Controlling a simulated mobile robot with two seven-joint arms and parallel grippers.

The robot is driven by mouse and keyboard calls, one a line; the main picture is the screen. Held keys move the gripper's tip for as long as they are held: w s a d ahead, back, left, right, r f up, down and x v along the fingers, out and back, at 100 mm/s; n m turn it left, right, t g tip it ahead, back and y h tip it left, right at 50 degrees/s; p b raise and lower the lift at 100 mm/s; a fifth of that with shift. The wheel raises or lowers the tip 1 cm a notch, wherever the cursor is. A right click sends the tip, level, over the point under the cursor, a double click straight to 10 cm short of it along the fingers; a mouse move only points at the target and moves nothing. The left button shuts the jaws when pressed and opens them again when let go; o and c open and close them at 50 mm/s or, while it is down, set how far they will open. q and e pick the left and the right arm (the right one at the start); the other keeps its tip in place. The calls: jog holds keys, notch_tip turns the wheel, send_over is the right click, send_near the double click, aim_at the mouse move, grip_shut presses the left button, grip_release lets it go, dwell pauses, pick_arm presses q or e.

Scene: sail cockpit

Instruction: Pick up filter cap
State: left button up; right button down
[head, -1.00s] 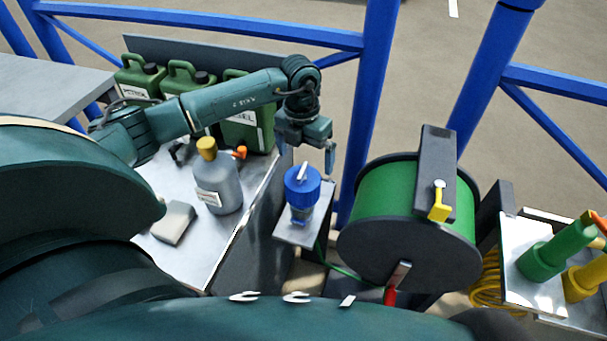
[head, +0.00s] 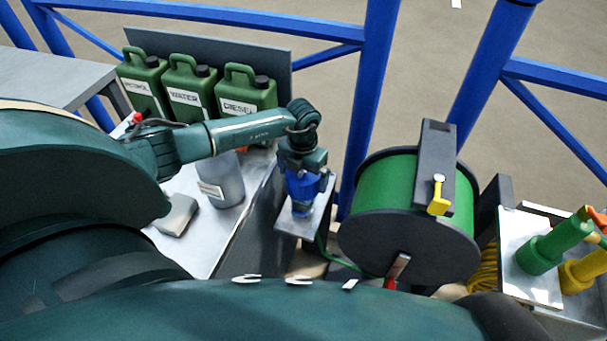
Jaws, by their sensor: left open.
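The blue filter cap (head: 300,189) sits on the filter, on a small grey shelf (head: 294,227) right of the bench. My left gripper (head: 304,186) has come down over the cap from above. Its fingers are on either side of the cap and it is open. The gripper body hides the top of the cap, so I cannot tell whether the fingers touch it. My right gripper does not show.
Green cans marked petrol (head: 146,88), water (head: 190,92) and diesel (head: 248,103) stand at the back of the bench. A grey bottle (head: 222,181) and a grey block (head: 176,215) are on the bench. A green hose reel (head: 388,190) stands close on the right.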

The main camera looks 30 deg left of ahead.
pick_arm(q)
jog(key=shift+f, duration=0.55)
jog(key=c, duration=1)
jog(key=shift+o, duration=0.2)
jog(key=shift+r, duration=0.1)
